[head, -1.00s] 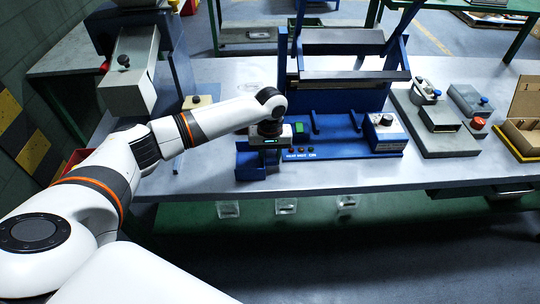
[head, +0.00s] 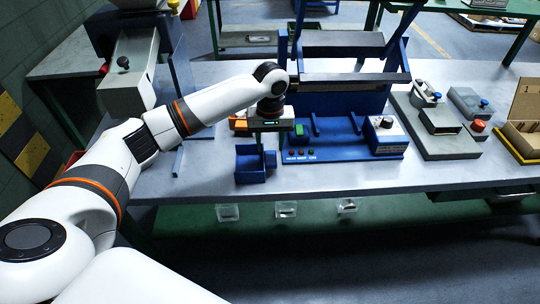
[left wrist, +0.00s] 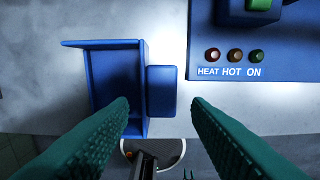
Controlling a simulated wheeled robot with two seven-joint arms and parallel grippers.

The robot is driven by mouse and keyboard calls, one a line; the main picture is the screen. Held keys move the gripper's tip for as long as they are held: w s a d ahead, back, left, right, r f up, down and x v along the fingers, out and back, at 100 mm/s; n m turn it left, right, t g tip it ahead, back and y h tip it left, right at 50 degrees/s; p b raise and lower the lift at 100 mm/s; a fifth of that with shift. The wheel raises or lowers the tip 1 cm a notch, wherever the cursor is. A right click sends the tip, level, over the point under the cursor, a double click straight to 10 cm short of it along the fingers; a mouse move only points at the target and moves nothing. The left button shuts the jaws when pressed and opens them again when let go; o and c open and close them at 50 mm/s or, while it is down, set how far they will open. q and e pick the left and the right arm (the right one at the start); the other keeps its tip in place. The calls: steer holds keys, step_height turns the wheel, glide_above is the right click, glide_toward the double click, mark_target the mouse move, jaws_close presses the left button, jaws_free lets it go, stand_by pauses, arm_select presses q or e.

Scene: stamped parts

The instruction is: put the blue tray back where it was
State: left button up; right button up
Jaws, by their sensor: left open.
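The blue tray (head: 250,168) stands on the table near its front edge, left of the blue sealing machine (head: 345,148). In the left wrist view the tray (left wrist: 115,70) looks empty, with a blue block handle (left wrist: 162,90) on its right side. My left gripper (head: 268,124) is above and slightly behind the tray, apart from it. In the left wrist view its green fingers (left wrist: 160,104) are wide apart, with the handle seen between them and nothing held. My right gripper is in no view.
The machine's base with its lamps (left wrist: 234,56) is close on the tray's right. A grey fixture (head: 440,125) and a cardboard box (head: 520,130) stand further right. A grey hopper (head: 130,80) is at the left.

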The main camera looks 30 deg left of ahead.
arm_select(q)
steer(key=shift+r, duration=2.65)
steer(key=shift+f, duration=0.1)
